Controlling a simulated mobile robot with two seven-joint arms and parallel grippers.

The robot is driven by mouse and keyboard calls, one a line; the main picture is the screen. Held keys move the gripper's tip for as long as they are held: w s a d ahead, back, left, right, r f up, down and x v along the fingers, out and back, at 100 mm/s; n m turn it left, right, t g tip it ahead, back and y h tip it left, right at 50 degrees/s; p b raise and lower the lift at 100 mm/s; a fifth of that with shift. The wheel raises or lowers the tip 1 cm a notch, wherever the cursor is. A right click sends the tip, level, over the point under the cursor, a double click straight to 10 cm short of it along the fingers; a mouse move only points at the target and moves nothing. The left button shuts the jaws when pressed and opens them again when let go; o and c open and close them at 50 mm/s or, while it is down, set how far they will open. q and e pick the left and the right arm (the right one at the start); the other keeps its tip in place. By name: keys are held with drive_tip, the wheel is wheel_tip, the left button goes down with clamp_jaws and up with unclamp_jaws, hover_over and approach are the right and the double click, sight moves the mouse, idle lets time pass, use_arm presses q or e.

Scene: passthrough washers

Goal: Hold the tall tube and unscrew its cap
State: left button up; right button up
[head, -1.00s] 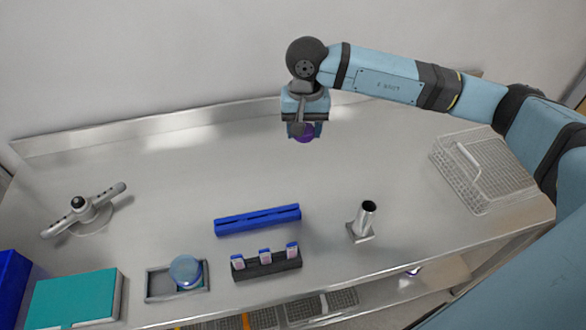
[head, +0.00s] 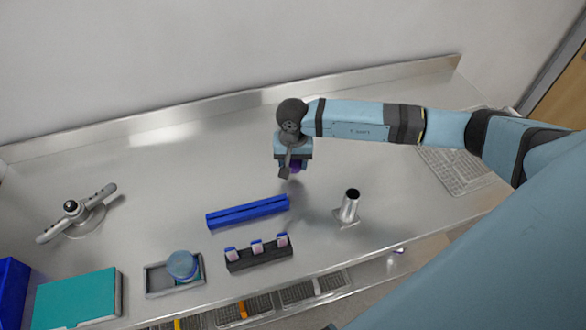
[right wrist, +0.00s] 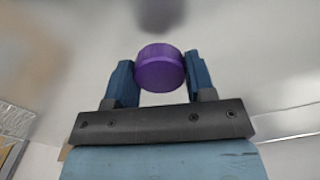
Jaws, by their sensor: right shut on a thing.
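My right gripper (head: 293,168) is above the middle of the steel bench, behind the blue rack. In the right wrist view its two blue fingers (right wrist: 160,80) are shut on a round purple cap (right wrist: 160,68). The purple also shows below the gripper in the head view (head: 297,168). I cannot tell whether a tube is attached to the cap, as its far side is hidden. My left gripper is not in view.
An open metal cylinder on a square base (head: 347,207) stands right of a long blue rack (head: 247,212). A dark rack with several small tubes (head: 259,257), a tray with a blue round dish (head: 182,266), a teal box (head: 77,299) and a wire basket (head: 456,170) surround clear bench.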

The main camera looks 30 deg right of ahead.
sight(293, 177)
wheel_tip(293, 177, down, 4)
drive_tip(key=shift+r, duration=0.2)
drive_tip(key=shift+f, duration=0.2)
drive_tip(key=shift+f, duration=0.1)
drive_tip(key=shift+f, duration=0.1)
drive_tip(key=o, duration=1)
